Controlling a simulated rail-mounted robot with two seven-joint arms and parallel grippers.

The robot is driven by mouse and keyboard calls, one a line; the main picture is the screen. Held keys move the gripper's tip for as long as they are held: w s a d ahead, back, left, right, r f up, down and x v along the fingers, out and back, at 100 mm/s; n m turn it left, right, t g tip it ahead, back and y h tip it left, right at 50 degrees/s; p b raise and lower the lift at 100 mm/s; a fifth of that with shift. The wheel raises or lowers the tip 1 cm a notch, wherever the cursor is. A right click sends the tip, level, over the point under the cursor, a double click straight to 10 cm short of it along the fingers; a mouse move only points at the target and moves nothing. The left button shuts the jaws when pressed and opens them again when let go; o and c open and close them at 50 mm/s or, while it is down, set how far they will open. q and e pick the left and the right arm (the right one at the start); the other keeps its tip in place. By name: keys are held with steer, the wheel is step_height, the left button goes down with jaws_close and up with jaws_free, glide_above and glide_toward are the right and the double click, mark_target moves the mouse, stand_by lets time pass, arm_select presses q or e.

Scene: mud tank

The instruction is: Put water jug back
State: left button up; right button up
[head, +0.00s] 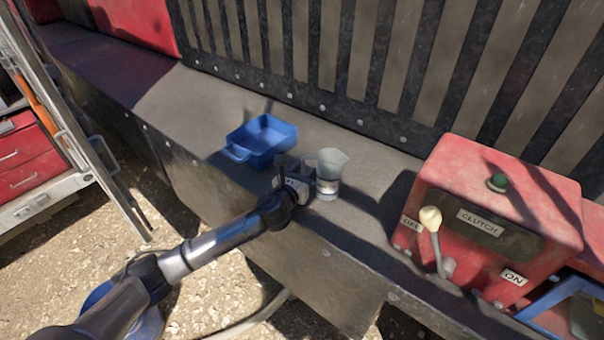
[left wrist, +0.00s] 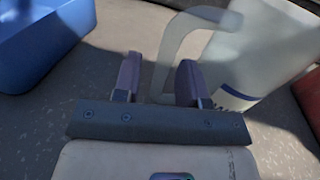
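The water jug (head: 329,174) is translucent with a pouring lip and a pale label. It stands upright on the grey ledge, its handle on its left side. My left gripper (head: 296,168) is low over the ledge, just left of the jug. In the left wrist view the two fingers (left wrist: 160,75) are apart, and the jug's handle (left wrist: 163,62) shows between them, with the right finger overlapping the handle's opening. No finger visibly presses on the handle. The jug body (left wrist: 248,50) is at the right. My right gripper is not in view.
A blue tray (head: 236,153) sits on the ledge (head: 185,95) left of the jug. A red control box (head: 450,185) with a clutch lever (head: 433,226) stands to the right. A slatted dark wall (head: 330,50) rises behind. The ledge's far left is clear.

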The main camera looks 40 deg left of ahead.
arm_select(q)
steer(key=shift+r, duration=0.1)
steer(key=shift+s+d, duration=0.1)
steer(key=shift+s, duration=0.3)
steer(key=v, duration=1.1)
steer(key=s+d+f+n+g, duration=0.1)
steer(key=f+n, duration=0.1)
steer(key=s+d+f+n, duration=0.1)
steer(key=s+f+n, duration=0.1)
steer(key=s+d+f+n+g, duration=0.1)
steer(key=f+n, duration=0.1)
steer(key=shift+s+f+n+g, duration=0.2)
steer(key=shift+n+g, duration=0.1)
steer(key=shift+n, duration=0.1)
steer(key=s+d+f+n+g+h, duration=0.1)
steer(key=s+d+f+n+g, duration=0.2)
steer(key=s+n, duration=0.5)
steer(key=s+d+f+n+g+h, duration=0.2)
steer(key=s+d+f+n+g, duration=0.2)
steer(key=s+n, duration=0.4)
steer(key=s+d+f+n+g+h, duration=0.1)
steer(key=s+d+f+n+g, duration=0.3)
steer(key=s+d+f+n, duration=0.2)
steer(key=s+n, duration=0.2)
steer(key=s, duration=0.2)
steer(key=shift+d+h, duration=0.3)
steer(key=shift+d, duration=0.05)
